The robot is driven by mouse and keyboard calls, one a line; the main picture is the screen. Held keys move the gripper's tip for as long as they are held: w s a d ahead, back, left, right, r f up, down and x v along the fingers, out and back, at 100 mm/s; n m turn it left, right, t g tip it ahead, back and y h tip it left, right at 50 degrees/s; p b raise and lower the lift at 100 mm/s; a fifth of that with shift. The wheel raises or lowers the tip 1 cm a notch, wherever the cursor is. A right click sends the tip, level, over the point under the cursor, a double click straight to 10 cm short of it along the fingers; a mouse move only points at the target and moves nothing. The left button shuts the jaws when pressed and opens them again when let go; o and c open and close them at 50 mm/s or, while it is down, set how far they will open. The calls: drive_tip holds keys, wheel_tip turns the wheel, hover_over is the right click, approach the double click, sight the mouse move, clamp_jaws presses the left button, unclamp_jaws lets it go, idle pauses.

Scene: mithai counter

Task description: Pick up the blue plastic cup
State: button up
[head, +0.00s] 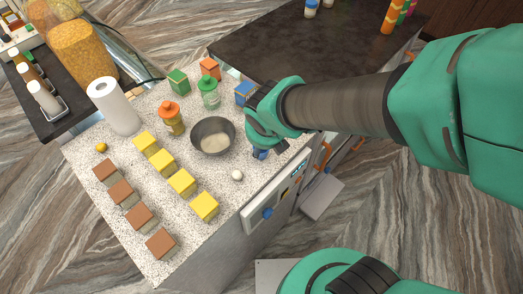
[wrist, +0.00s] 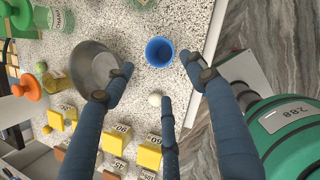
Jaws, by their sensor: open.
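The blue plastic cup (wrist: 160,52) stands on the speckled counter in the wrist view, its open mouth facing the camera, close to the counter's edge. My gripper (wrist: 158,72) is open and empty; its blue-grey fingers are spread, with the cup ahead of and between the two outer fingertips. No finger visibly touches the cup. In the head view my gripper (head: 262,140) is over the right side of the counter and hides most or all of the cup; I cannot tell whether the small blue patch beneath it is cup or finger.
A metal bowl (wrist: 95,66) is just left of the cup, near one finger. A small white ball (wrist: 155,99) lies below the cup. Jars, yellow blocks (head: 181,183) and brown blocks (head: 160,243) fill the left and front. The dark counter (head: 290,45) is behind.

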hover_over(262, 159)
wheel_tip(262, 159, down, 8)
drive_tip(key=shift+w+a+r+b, duration=0.15)
drive_tip(key=shift+r+b, duration=0.1)
drive_tip(key=shift+b, duration=0.2)
drive_tip(key=shift+b+x, duration=0.5)
drive_tip(key=shift+x, duration=2.1)
drive_tip(key=c, duration=0.9)
